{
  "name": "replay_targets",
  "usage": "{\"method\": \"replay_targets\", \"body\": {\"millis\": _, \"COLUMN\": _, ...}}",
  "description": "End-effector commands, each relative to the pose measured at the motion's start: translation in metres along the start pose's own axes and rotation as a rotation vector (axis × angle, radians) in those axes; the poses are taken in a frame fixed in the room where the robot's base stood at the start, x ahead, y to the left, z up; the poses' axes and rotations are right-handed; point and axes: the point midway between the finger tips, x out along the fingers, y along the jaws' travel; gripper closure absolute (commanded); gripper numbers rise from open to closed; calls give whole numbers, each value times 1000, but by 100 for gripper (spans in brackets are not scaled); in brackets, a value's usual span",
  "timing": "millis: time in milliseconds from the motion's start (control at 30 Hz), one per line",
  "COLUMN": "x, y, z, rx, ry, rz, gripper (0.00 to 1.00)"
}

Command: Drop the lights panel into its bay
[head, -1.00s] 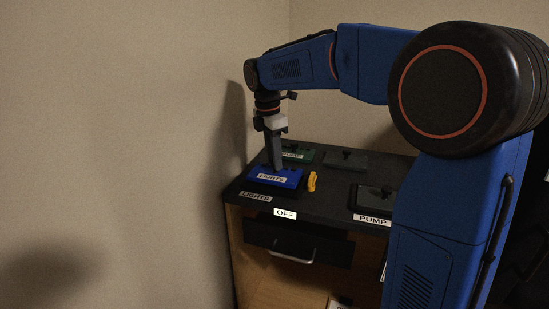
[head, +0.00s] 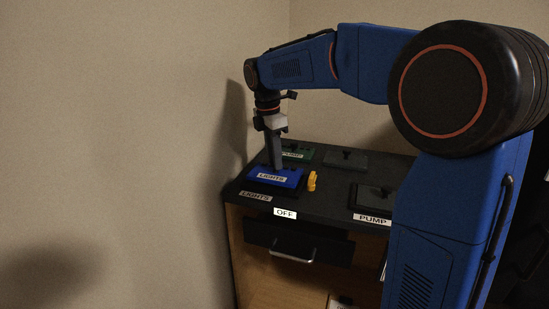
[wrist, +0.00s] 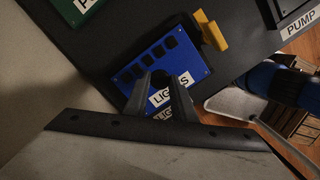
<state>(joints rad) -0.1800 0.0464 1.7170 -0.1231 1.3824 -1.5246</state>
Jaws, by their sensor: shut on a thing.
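The blue lights panel (head: 288,180), with a white LIGHTS label and a row of dark square buttons, is at the left front of the dark console top. It also shows in the wrist view (wrist: 186,58). My gripper (head: 278,167) points down onto it and is shut on its dark knob, between the fingers (wrist: 162,78) in the wrist view. A second LIGHTS label (head: 256,197) is on the console at the panel's front edge. The bay beneath is mostly hidden by the panel, and I cannot tell whether the panel is seated or slightly above it.
A yellow piece (head: 312,181) stands close to the panel's right side. A green PUMP panel (head: 298,155) lies behind, with a dark panel (head: 346,161) to its right. The PUMP-labelled area (head: 372,198) is at the right front.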

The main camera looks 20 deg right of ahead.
Motion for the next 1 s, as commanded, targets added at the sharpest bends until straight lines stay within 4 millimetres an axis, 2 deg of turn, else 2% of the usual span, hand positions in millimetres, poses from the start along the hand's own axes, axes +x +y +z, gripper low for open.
{"method": "replay_targets", "body": {"millis": 1000, "x": 19, "y": 0, "z": -2, "rx": 0, "ry": 0, "rz": 0, "gripper": 100}}
